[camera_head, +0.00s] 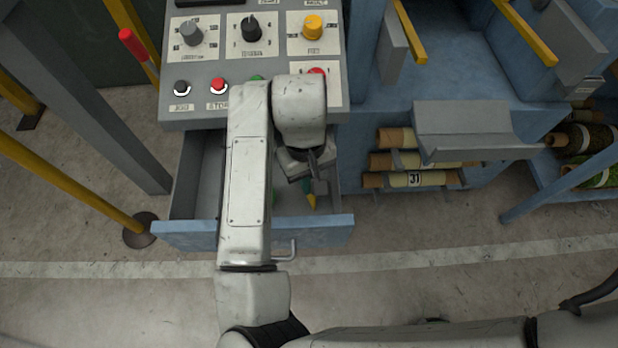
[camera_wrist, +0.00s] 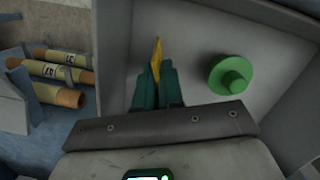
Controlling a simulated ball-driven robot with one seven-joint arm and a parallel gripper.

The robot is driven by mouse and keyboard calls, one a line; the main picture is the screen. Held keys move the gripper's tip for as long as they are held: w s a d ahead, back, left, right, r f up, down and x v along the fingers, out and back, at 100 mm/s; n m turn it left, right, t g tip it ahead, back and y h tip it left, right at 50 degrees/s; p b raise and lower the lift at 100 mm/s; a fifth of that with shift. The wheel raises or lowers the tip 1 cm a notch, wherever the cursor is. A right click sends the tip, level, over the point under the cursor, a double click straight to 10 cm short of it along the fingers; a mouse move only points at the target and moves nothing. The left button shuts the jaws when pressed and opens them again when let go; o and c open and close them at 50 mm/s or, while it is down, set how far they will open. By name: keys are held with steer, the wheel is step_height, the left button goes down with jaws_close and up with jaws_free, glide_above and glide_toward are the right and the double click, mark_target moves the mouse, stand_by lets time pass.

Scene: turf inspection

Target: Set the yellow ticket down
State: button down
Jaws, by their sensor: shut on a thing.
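My gripper (camera_wrist: 157,82), with dark teal fingers, is shut on the yellow ticket (camera_wrist: 157,54), which sticks out past the fingertips in the wrist view. In the head view the yellow ticket (camera_head: 311,201) shows as a small sliver beside my gripper (camera_head: 308,188), partly hidden by my wrist. Both are over the open drawer (camera_head: 185,236) under the control panel. I cannot tell whether the ticket touches the drawer floor.
A green, round, stepped object (camera_wrist: 232,75) lies in the drawer, right of the ticket in the wrist view. The control panel (camera_head: 195,61) with knobs and buttons is above the drawer. Tan rolls (camera_head: 395,180) lie on a rack at right. A yellow post (camera_head: 75,185) stands left.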

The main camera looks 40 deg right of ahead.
steer(key=shift+f, duration=0.1)
steer(key=c, duration=1.7)
jaws_free()
steer(key=o, duration=0.4)
steer(key=shift+o, duration=0.2)
step_height(320, 180, up, 12)
steer(key=w+p, duration=0.1)
steer(key=shift+w+d+p, duration=0.2)
steer(key=shift+p, duration=0.2)
